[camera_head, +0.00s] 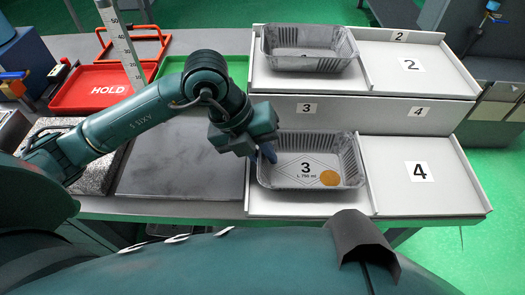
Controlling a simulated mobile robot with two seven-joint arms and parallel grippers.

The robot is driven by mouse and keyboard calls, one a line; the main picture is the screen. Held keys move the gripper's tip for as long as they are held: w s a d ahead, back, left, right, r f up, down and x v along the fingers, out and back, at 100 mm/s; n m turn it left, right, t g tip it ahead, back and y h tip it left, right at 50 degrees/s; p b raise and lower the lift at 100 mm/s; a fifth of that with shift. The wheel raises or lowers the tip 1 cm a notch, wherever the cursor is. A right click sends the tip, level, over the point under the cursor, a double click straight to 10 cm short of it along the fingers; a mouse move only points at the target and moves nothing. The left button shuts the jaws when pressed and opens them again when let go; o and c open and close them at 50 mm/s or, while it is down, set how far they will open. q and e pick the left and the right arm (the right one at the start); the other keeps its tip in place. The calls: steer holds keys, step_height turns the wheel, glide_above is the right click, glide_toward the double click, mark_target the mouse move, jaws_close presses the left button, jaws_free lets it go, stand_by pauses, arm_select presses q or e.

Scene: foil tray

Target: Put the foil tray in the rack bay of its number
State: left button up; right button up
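A silver foil tray (348,160) with a printed 3 and an orange round spot on its floor sits in the lower left bay of the white rack (430,205). The bay's label 3 (307,108) is on the ledge behind it. My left gripper (262,154) is at the tray's left wall near the back corner, its blue fingertip against or just over the rim. Whether it grips the wall is hidden by the gripper body. My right gripper is not in view.
A second foil tray (350,50) sits in the upper left bay. The upper right bay, marked 2 (411,65), and lower right bay, marked 4 (419,172), are empty. A red HOLD tray (80,101), a green tray (238,68) and a grey slab (200,180) lie left.

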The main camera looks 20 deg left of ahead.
arm_select(q)
steer(key=shift+o, duration=1.1)
steer(key=shift+r, duration=0.2)
steer(key=v, duration=1.2)
steer(key=shift+p, duration=0.3)
steer(key=shift+f, duration=0.1)
